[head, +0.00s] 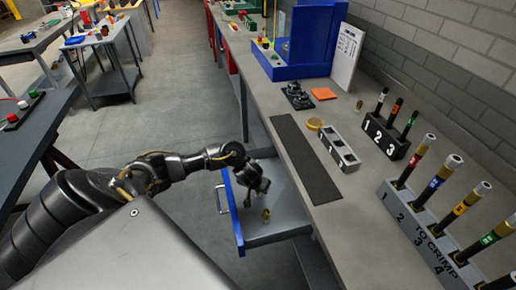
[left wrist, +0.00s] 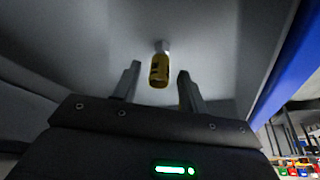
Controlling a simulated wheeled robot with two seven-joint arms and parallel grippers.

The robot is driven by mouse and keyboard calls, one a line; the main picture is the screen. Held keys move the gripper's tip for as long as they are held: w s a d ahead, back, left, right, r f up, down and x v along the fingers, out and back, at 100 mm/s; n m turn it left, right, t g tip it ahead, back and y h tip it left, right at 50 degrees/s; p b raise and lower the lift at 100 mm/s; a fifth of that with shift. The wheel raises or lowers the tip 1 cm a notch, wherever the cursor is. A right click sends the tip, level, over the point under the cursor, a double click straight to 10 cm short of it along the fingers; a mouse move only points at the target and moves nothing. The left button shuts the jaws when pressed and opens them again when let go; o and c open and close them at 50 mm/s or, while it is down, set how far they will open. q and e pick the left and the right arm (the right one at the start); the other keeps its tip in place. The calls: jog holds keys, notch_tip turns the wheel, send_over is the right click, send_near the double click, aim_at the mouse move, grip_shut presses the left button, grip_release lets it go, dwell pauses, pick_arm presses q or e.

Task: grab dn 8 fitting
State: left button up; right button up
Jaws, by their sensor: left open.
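A small brass-coloured fitting (head: 266,214) stands in the open blue-fronted drawer (head: 238,212) below the workbench. In the left wrist view the fitting (left wrist: 159,68) shows a yellow body with dark marks and a grey end. My left gripper (head: 258,200) reaches down into the drawer, just above and to the left of the fitting. Its two fingers are apart and empty in the left wrist view (left wrist: 158,88), with the fitting beyond and between their tips. The fitting and fingers look apart, though the exact distance is hard to tell. My right gripper is not in view.
The grey workbench (head: 300,140) runs along the right of the drawer. On it are a dark mat (head: 304,158), a grey block with square openings (head: 339,148), a numbered rack (head: 386,136) and a "TO CRIMP" rack (head: 425,225) holding hoses. Drawer walls surround the gripper.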

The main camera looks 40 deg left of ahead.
pick_arm(q)
jog(key=x, duration=0.3)
jog(key=shift+w+a+b, duration=0.1)
jog(key=shift+b, duration=0.25)
jog(key=shift+r, duration=0.1)
jog(key=shift+c, duration=0.4)
grip_shut()
jog(key=shift+r, duration=0.1)
